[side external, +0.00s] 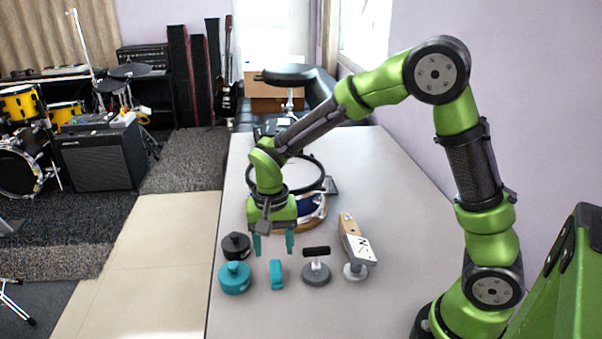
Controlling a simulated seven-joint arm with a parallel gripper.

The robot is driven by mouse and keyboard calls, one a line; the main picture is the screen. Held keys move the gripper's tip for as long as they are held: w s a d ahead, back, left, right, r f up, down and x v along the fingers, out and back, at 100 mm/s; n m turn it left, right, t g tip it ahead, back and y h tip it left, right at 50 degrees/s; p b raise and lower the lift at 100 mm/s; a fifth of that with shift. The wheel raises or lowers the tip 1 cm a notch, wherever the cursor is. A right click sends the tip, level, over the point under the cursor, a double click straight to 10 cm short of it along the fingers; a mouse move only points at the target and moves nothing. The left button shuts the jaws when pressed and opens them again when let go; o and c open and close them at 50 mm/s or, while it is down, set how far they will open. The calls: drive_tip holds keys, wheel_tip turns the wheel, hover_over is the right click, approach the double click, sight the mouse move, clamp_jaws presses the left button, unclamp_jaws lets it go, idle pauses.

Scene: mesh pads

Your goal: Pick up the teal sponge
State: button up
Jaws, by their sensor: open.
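The teal sponge (276,274) looks like the small teal block standing on the table, between a round teal lidded object and a grey round-based object. My gripper (273,245) points down with its two teal fingers spread apart and nothing between them. In the picture its fingertips are just above the sponge and apart from it. How far they are in depth or height from the sponge is hard to tell.
The round teal object (235,279) is close left, a dark one (236,246) behind it. The grey object with a black handle (317,271) is right, then a white-and-wood tool (356,248). A black ring (318,170) lies behind. The table (290,318) is clear in front.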

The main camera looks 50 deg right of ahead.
sight(275, 266)
wheel_tip(275, 266, down, 8)
drive_tip(key=shift+r, duration=0.25)
drive_tip(key=shift+c, duration=0.3)
drive_tip(key=c, duration=1)
